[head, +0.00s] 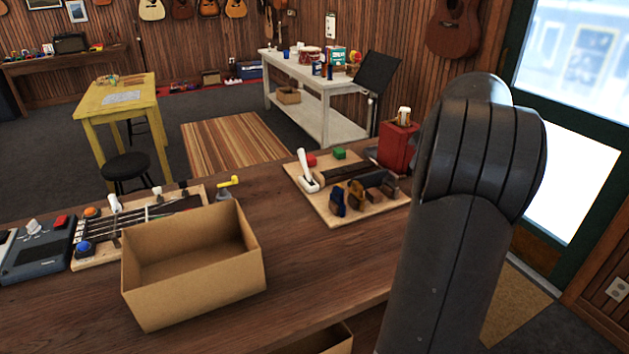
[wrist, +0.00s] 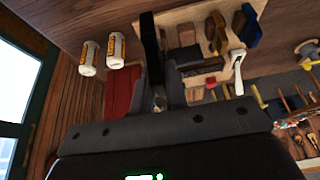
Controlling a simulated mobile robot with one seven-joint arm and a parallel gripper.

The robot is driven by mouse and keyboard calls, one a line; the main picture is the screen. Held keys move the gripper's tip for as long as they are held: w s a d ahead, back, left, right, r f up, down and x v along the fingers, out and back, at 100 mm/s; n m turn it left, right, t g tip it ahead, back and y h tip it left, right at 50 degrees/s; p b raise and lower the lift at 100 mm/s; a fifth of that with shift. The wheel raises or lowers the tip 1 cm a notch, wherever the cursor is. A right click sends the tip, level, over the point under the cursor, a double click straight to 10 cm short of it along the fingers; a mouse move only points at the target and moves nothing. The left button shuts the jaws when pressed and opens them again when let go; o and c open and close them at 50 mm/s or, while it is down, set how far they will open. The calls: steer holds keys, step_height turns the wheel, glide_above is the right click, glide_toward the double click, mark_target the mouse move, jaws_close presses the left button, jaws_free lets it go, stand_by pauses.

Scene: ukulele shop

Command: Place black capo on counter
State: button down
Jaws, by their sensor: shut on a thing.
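My gripper (wrist: 160,85) shows in the wrist view. It is shut on a long, narrow black thing (wrist: 151,42), which I take to be the black capo. The dark fingers and the held thing blend, so its outline is partly unclear. The wooden counter (head: 310,270) fills the front of the head view and also shows in the wrist view (wrist: 90,15). In the head view my arm covers the counter's right part, and I cannot clearly make out the gripper or the capo there.
An open cardboard box (head: 195,285) stands on the counter. A wooden board (head: 325,212) holds several small tools and blocks, with a red holder (head: 398,147) behind its right end. A ukulele neck (head: 140,225) and a grey device (head: 40,250) lie left. Counter space between box and board is clear.

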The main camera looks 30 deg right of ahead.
step_height(320, 180, up, 5)
steer(key=shift+f, duration=0.1)
steer(key=w+a+n+y, duration=0.1)
steer(key=w+a+n, duration=0.2)
steer(key=w+a, duration=0.5)
steer(key=w+a+n+g+y, duration=0.1)
steer(key=w+a+n, duration=0.25)
steer(key=a, duration=0.95)
steer(key=w+a+n+y, duration=0.1)
steer(key=w+a+n, duration=0.1)
steer(key=w+a, duration=0.6)
steer(key=s+a+n+g+y, duration=0.2)
steer(key=a+n, duration=0.5)
steer(key=a, duration=2.3)
steer(key=s+a+n+g, duration=0.25)
steer(key=s+a, duration=0.35)
steer(key=a, duration=0.7)
steer(key=s+a+n+g, duration=0.1)
steer(key=s+a+n, duration=0.4)
steer(key=a, duration=0.8)
steer(key=shift+h, duration=0.3)
steer(key=shift+s+a+f, duration=0.1)
steer(key=shift+s+f, duration=0.15)
steer(key=shift+f, duration=2.55)
steer(key=shift+s+a+f, duration=0.1)
steer(key=shift+s+f, duration=0.15)
steer(key=shift+f, duration=2.6)
steer(key=shift+s+a+f, duration=0.1)
steer(key=shift+s+f, duration=0.15)
steer(key=shift+f, duration=2.55)
